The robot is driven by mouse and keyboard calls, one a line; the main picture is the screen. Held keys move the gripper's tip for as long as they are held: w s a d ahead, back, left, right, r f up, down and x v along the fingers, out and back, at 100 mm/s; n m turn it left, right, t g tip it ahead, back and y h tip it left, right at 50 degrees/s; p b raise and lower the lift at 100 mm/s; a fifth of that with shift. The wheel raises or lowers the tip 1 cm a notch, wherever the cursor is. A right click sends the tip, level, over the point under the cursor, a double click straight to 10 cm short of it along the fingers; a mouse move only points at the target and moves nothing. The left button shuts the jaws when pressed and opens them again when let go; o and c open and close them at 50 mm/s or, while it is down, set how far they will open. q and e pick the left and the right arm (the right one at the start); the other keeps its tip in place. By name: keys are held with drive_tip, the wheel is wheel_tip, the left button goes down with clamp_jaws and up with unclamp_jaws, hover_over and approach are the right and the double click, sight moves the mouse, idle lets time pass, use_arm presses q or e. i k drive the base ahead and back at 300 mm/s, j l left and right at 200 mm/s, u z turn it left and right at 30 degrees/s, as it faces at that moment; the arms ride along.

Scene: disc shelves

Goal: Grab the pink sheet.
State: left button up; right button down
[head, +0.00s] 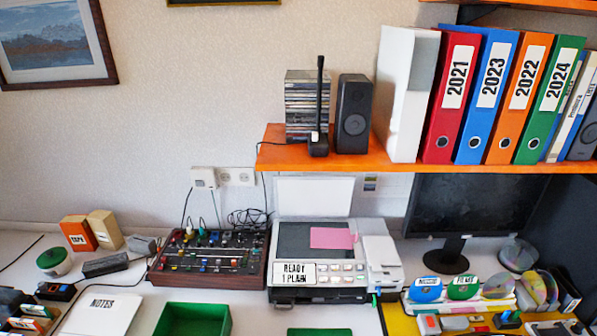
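The pink sheet (333,238) lies flat on the dark scanner glass of the printer (317,293), toward the right side of the glass. The printer's white lid (313,196) stands open behind it. A label on the printer's front reads "READY 1 PLAIN". Neither of my grippers shows in the head view, and nothing touches the sheet.
An orange shelf (400,166) with binders and a speaker (352,114) overhangs behind the printer. A mixer (208,262) stands close on the left. A monitor (465,205) and a yellow tray (398,320) are at right. A green bin (193,318) is in front.

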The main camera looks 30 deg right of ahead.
sight(320, 238)
drive_tip(key=z, duration=1.35)
